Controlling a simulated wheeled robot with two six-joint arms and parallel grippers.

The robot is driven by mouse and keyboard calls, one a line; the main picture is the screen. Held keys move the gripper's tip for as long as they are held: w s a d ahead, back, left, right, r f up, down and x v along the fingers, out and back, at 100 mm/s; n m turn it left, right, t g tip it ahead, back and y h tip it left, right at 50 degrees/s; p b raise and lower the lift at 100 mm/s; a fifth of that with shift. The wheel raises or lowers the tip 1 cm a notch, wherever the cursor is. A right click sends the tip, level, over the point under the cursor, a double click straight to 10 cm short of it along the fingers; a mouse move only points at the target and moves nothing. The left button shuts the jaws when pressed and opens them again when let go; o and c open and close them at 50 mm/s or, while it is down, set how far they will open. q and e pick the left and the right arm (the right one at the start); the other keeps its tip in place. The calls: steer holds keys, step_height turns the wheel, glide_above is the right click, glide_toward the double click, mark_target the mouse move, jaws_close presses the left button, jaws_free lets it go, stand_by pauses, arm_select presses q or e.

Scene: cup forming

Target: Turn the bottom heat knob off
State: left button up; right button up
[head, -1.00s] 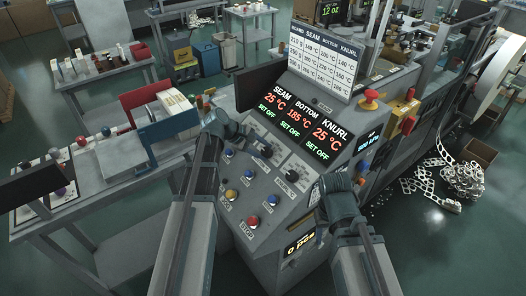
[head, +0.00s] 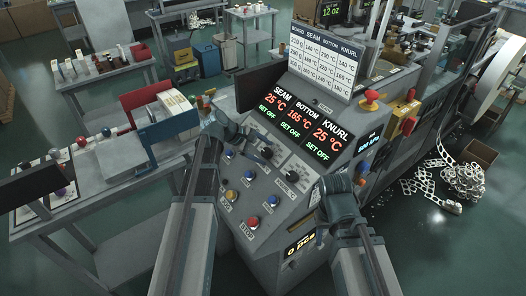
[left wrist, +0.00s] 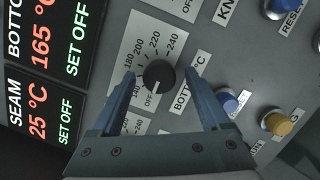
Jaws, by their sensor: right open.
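The bottom heat knob (left wrist: 158,75) is a round black dial in the left wrist view, with its white mark pointing to OFF. It also shows in the head view (head: 267,153) on the sloped panel. My left gripper (left wrist: 161,73) is open, with one blue-grey finger on each side of the knob and visible gaps between. In the head view my left gripper (head: 246,139) is just left of the knob. The bottom display (head: 299,116) reads 165 °C and SET OFF. My right gripper (head: 322,191) is open and empty at the panel's right edge.
The knurl knob (head: 292,175) sits right of and below the bottom knob. Blue, yellow and red buttons (head: 253,222) lie lower on the panel. A red emergency button (head: 372,95) stands at the upper right. Seam and knurl displays both read 25 °C, SET OFF.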

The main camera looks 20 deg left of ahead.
arm_select(q)
steer(key=p+v, duration=1)
steer(key=v, duration=0.3)
steer(key=shift+a+r, duration=0.25)
steer(key=shift+r, duration=0.05)
steer(key=s+d+f+m+g+y+b, duration=0.1)
steer(key=s+d+f+m, duration=0.2)
steer(key=d, duration=0.2)
steer(key=s+d+f+m+g+y+b, duration=0.1)
steer(key=s+d+f+m+g, duration=0.1)
steer(key=d, duration=0.3)
steer(key=s+d+f+m+g+y+b, duration=0.1)
steer(key=s+d+f+m+b, duration=0.1)
steer(key=s+d+f+m, duration=0.1)
steer(key=shift+s+d+f+m, duration=0.2)
steer(key=shift+d+m, duration=0.1)
steer(key=shift+d, duration=0.25)
steer(key=shift+s+d+f+m, duration=0.15)
steer(key=shift+d+m, duration=0.15)
steer(key=shift+d, duration=0.2)
steer(key=s+d+f+m+g+y+b, duration=0.1)
steer(key=s+d+f+m+y+b, duration=0.2)
steer(key=s+m, duration=0.6)
steer(key=shift+s+d+f+m+y, duration=0.35)
steer(key=shift+d+f+y, duration=0.35)
steer(key=shift+d+y, duration=0.85)
